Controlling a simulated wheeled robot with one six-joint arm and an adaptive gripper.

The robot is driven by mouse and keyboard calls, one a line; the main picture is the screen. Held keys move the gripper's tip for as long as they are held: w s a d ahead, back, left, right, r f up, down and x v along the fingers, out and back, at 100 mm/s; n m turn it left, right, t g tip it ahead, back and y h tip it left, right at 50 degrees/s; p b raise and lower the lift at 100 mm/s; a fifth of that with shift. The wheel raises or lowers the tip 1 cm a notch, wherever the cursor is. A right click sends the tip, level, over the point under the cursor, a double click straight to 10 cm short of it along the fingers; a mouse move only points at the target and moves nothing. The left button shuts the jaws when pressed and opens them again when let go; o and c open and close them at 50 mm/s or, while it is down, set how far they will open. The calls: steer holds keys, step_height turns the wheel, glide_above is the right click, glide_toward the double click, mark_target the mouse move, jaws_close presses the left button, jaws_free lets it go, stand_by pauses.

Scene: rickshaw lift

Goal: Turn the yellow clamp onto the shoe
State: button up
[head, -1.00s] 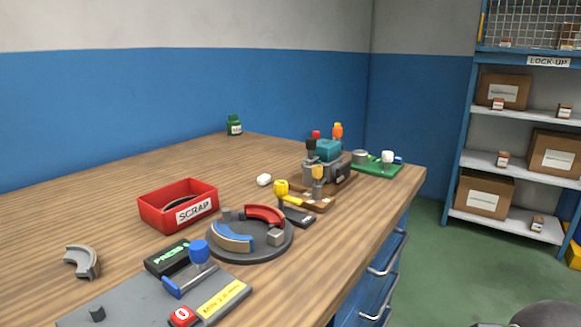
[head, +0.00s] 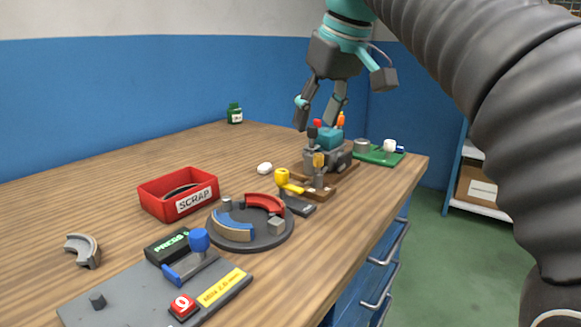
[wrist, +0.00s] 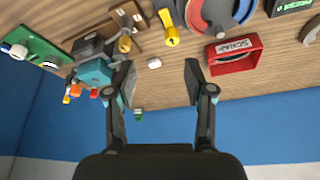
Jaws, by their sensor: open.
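The yellow clamp (head: 284,180) has a round yellow knob and a short yellow arm, and stands at the near left of the wooden fixture; the wrist view shows it too (wrist: 170,30). Beside it is a round dark plate (head: 235,242) bearing a red curved shoe (head: 265,202) and a blue-and-tan curved shoe (head: 234,228). I cannot tell which shoe the task means. The clamp arm seems clear of both. My gripper (head: 319,119) is open and empty, fingers down, above and behind the fixture. In the wrist view my gripper (wrist: 162,80) shows its two fingers wide apart.
The fixture (head: 322,165) carries a teal block and several coloured knobs. A red SCRAP box (head: 178,193) stands left of the plate. A press panel (head: 160,295) with a blue handle is in front. A green board (head: 378,155) lies behind.

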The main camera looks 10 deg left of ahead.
mark_target(281, 171)
steer(key=shift+n, duration=0.5)
steer(key=a+x, duration=0.1)
steer(key=x, duration=0.3)
steer(key=a+x, duration=0.1)
steer(key=x, duration=0.4)
steer(key=a+r+x, duration=0.1)
steer(key=x, duration=0.3)
steer(key=shift+f+b, duration=0.25)
steer(key=shift+b, duration=0.05)
jaws_close()
